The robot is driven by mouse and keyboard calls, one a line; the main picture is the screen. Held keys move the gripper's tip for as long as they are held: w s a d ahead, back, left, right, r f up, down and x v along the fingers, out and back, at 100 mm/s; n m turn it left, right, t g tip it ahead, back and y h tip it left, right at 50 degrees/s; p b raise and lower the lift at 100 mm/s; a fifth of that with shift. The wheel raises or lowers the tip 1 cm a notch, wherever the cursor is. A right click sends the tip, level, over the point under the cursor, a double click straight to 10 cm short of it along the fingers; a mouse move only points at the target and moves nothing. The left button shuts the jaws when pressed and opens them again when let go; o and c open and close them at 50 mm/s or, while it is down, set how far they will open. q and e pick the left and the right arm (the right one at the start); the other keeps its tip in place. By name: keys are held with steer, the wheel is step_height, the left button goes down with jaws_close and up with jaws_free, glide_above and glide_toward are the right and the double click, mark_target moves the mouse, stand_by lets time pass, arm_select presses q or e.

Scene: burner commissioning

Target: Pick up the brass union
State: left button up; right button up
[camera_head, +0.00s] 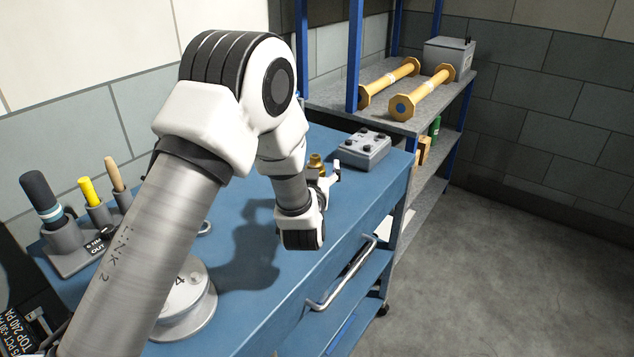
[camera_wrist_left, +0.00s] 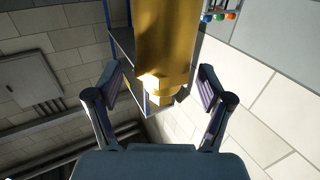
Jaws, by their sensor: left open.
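The brass union (camera_head: 315,162) stands on the blue bench top in the head view, beyond my left wrist and partly hidden by it. In the left wrist view the large yellow-gold body (camera_wrist_left: 165,38) comes in from the top centre, with a paler, narrower end lower down. My left gripper (camera_head: 327,176) is right beside the union in the head view. In the left wrist view my left gripper (camera_wrist_left: 162,80) is open, with one finger on each side of the brass body and visible gaps on both sides. My right gripper is not in view.
A grey box with black knobs (camera_head: 363,149) sits just beyond the gripper on the blue bench (camera_head: 255,290). A holder with upright tools (camera_head: 70,250) stands at the left. A shelf (camera_head: 420,118) with two yellow flanged pipes (camera_head: 424,92) stands behind. The bench's front right is clear.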

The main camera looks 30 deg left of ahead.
arm_select(q)
steer(key=shift+w+a, duration=0.2)
steer(key=shift+a, duration=0.1)
steer(key=shift+d, duration=0.1)
jaws_close()
steer(key=shift+r, duration=0.1)
